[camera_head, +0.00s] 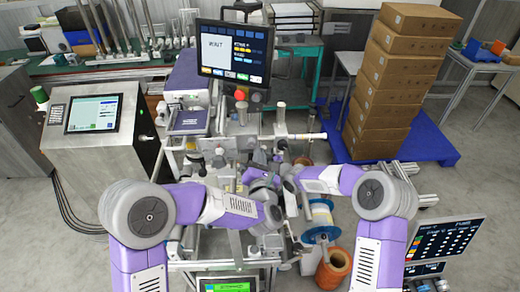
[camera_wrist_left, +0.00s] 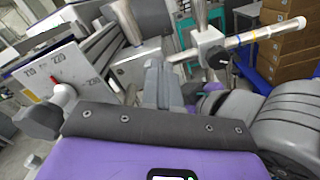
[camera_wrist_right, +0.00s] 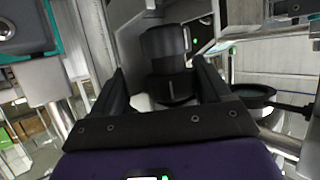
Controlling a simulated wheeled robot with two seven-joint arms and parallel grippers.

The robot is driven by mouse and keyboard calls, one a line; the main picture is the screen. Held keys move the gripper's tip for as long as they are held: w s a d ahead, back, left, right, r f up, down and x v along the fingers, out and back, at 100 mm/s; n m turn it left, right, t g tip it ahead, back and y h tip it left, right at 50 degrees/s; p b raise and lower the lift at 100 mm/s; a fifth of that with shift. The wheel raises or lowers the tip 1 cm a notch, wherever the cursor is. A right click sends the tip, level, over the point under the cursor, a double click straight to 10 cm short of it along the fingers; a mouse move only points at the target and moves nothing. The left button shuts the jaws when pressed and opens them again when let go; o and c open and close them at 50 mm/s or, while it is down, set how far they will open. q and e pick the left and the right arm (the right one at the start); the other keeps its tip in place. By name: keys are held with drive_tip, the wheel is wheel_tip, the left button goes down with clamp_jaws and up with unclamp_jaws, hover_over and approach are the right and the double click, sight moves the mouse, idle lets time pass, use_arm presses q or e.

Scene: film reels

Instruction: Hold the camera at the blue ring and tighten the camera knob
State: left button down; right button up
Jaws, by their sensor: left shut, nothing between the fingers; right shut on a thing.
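A dark cylindrical body (camera_wrist_right: 165,48), which looks like the camera, stands between the fingers of my right gripper (camera_wrist_right: 160,68) in the right wrist view. My right gripper is shut on it. In the left wrist view a white clamp block with a black knob (camera_wrist_left: 219,60) sits on a pale rod (camera_wrist_left: 285,29). A blue ring (camera_wrist_left: 254,37) shows on the rod, to the right of the knob. My left gripper (camera_wrist_left: 160,70) is shut and empty, below and left of the knob and apart from it. My arms hide much of the work area in the head view.
A monitor (camera_head: 233,52) stands behind the work area. A control cabinet (camera_head: 95,125) is at the left, and stacked cardboard boxes (camera_head: 398,75) stand on a blue pallet at the right. An orange spool (camera_head: 333,270) is low in front. Frame posts and rods crowd my grippers.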

drive_tip(key=o, duration=1.1)
drive_tip(key=shift+a, duration=0.45)
drive_tip(key=o, duration=0.4)
drive_tip(key=shift+w+a+f, duration=0.15)
drive_tip(key=shift+w+f, duration=0.05)
drive_tip(key=shift+w, duration=0.15)
drive_tip(key=shift+s+d+r, duration=0.25)
drive_tip(key=shift+d, duration=0.35)
drive_tip(key=p+v, duration=0.1)
drive_tip(key=v, duration=0.4)
drive_tip(key=shift+s, duration=0.1)
drive_tip(key=shift+f, duration=0.1)
